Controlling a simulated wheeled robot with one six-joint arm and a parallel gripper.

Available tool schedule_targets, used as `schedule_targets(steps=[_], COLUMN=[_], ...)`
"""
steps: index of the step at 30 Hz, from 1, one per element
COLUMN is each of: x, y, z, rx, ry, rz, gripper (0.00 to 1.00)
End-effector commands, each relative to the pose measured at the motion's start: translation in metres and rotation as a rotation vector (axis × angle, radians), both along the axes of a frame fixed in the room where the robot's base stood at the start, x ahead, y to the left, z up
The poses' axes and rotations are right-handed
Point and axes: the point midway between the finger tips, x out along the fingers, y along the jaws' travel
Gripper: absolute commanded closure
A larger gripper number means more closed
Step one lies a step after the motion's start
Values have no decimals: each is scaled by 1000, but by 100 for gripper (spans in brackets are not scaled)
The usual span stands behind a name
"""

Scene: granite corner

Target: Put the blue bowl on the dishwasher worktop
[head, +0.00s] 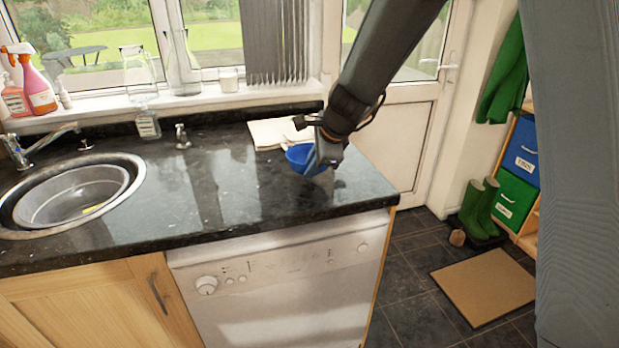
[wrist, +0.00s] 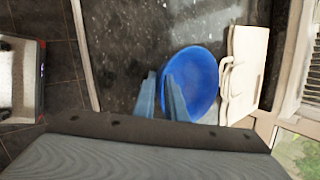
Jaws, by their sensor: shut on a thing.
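The blue bowl (head: 299,157) is at the right end of the dark worktop (head: 235,178), above the white dishwasher (head: 285,283). My gripper (head: 325,160) is at the bowl's right side in the head view and hides part of it. In the wrist view the blue bowl (wrist: 195,80) shows its open inside, and my gripper's two fingers (wrist: 163,98) are at its left rim, one inside and one outside. My gripper is shut on the bowl's rim. I cannot tell whether the bowl's base touches the worktop.
A pale board or cloth (head: 270,133) lies just behind the bowl; it is close beside it in the wrist view (wrist: 243,70). A round sink (head: 75,195) is at the left. A small tap-like item (head: 182,136) stands at the back. The worktop between sink and bowl is clear.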

Motion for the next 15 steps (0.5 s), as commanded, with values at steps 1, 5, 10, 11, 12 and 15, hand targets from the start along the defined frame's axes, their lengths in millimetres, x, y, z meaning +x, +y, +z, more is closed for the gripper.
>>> schedule_targets(steps=[1,5,10,11,12,15], x=[0,0,0,0,0,0], y=[0,0,0,0,0,0], z=[-10,-26,-29,-29,-29,-29], rx=[-1,0,0,0,0,0], ry=[3,2,1,1,1,1], rz=[-1,0,0,0,0,0], gripper=[100,100,100,100,100,100])
